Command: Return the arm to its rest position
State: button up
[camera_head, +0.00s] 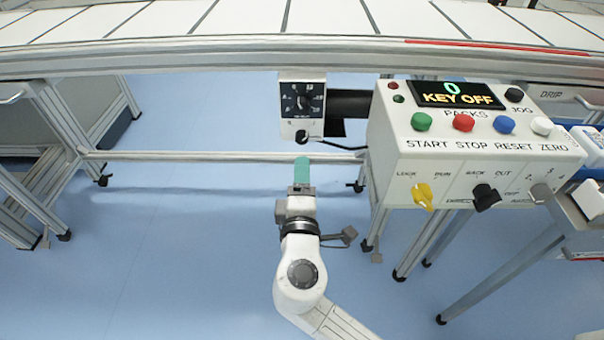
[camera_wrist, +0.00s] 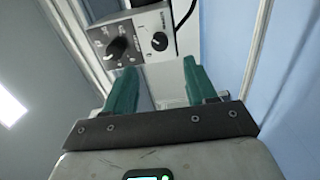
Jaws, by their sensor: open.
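My gripper (camera_head: 302,165) is in the middle of the head view, extended forward above the blue floor. Its green fingers also show in the wrist view (camera_wrist: 158,82), apart and with nothing between them. A grey dial box (camera_head: 302,105) with a black knob hangs from the frame beam just beyond the fingertips. In the wrist view the dial box (camera_wrist: 130,38) lies ahead of the fingers, with a large knob and a smaller one. I cannot tell the exact gap between fingertips and box.
A white control panel (camera_head: 475,135) stands close on the right, with coloured buttons, a yellow switch and a display reading "0 KEY OFF". A metal beam (camera_head: 230,58) crosses above the dial box. A lower rail (camera_head: 200,155) runs behind the gripper. Floor (camera_head: 170,250) at left is clear.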

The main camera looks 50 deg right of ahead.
dwell(0.4)
jog(key=s+d+f+m+g+y, duration=0.4)
jog(key=s+f+m+g+y, duration=0.15)
jog(key=s+f, duration=0.45)
jog(key=s+a+f+m+g+y, duration=0.2)
jog(key=s+a+f+g+y, duration=0.3)
jog(key=s+a+f+y, duration=0.5)
notch_tip(320, 180, up, 28)
jog(key=w+h+p, duration=0.1)
jog(key=p, duration=2.6)
jog(key=shift+a, duration=0.4)
jog(key=shift+s+t+h, duration=0.1)
jog(key=shift+t+h, duration=0.15)
